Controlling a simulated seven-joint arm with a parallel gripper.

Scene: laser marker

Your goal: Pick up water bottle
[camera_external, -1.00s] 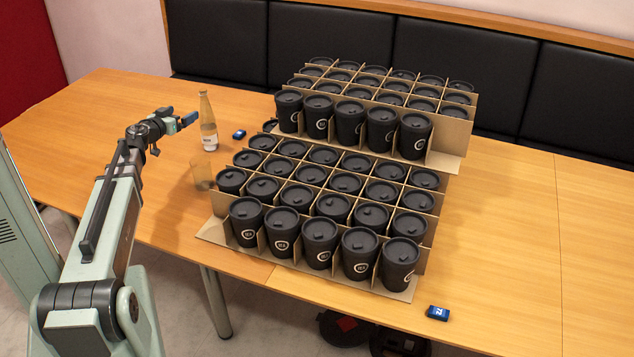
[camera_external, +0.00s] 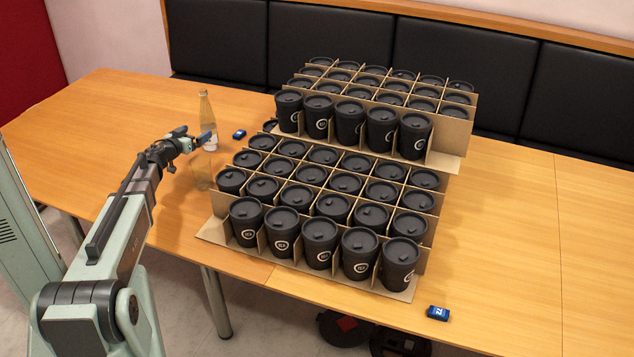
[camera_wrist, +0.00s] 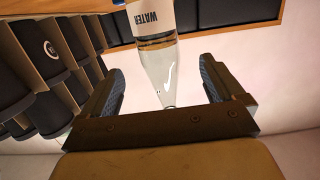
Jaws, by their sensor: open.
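The water bottle (camera_external: 205,108) is clear with a white label and stands upright on the table, left of the cup stack. My gripper (camera_external: 193,135) is in front of its lower part and partly hides its label and base. In the wrist view, the bottle (camera_wrist: 157,62) appears upside down, with its "WATER" label at the top edge and its neck pointing down. It shows in the gap between the two blue-padded fingers of my open gripper (camera_wrist: 165,88). I cannot tell whether the bottle is between the pads or just beyond them.
A clear glass (camera_external: 202,172) stands in front of the bottle. Black lidded cups in cardboard dividers (camera_external: 320,238) fill the table's middle, close on the right. A small blue box (camera_external: 239,134) lies right of the bottle, another (camera_external: 438,313) at the front edge. The table's left side is clear.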

